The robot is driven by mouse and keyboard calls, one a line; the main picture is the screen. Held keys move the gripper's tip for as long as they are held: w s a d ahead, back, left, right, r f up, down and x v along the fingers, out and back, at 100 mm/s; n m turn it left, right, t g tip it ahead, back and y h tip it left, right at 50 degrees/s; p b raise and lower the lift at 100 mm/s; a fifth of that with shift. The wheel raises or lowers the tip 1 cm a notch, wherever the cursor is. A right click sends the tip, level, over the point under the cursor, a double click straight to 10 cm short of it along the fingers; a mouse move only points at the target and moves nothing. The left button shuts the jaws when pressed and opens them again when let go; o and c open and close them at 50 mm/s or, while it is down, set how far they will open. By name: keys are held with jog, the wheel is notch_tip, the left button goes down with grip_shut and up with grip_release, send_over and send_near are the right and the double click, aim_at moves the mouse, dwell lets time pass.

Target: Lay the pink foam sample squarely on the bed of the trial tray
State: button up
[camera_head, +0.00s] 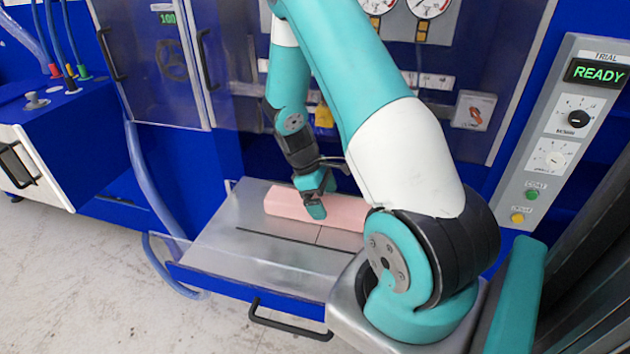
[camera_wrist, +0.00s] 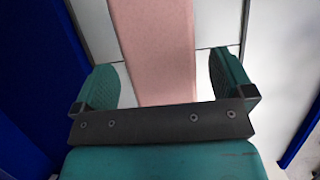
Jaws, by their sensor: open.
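The pink foam sample (camera_head: 345,212) is a long block lying on the metal trial tray (camera_head: 215,245), towards its back edge. My arm hides part of its right end. My gripper (camera_head: 318,200) is over the foam's left part in the head view. In the wrist view the foam (camera_wrist: 155,50) runs between the two teal fingers of my gripper (camera_wrist: 165,88), with a gap on each side. The gripper is open. Whether the fingertips touch the tray cannot be told.
A dark line crosses the tray in front of the foam. A black handle (camera_head: 290,322) is on the tray's front. The blue machine stands behind, with a panel reading READY (camera_head: 597,73) at right. A blue cabinet (camera_head: 60,125) stands at left.

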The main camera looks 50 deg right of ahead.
jog(key=b+v, duration=0.1)
jog(key=v, duration=0.7)
jog(key=shift+w+r, duration=0.2)
jog(key=shift+r, duration=0.05)
jog(key=shift+w+a+r, duration=0.1)
jog(key=shift+a+r, duration=0.2)
jog(key=shift+a, duration=0.05)
jog(key=a+r+t+y, duration=0.1)
jog(key=a+r, duration=0.2)
jog(key=a, duration=0.3)
jog(key=s+a+r+n+t, duration=0.1)
jog(key=a+r, duration=0.2)
jog(key=a, duration=0.4)
jog(key=a+r+t+y, duration=0.1)
jog(key=a+r+t, duration=0.15)
jog(key=a, duration=0.35)
jog(key=s+a+r+n+y, duration=0.1)
jog(key=s+a+r+y, duration=0.2)
jog(key=s+a, duration=1)
notch_tip(320, 180, up, 3)
jog(key=shift+s+a+r+y, duration=0.1)
jog(key=shift+s+a+y, duration=0.1)
jog(key=shift+a+y, duration=0.2)
jog(key=shift+g, duration=0.25)
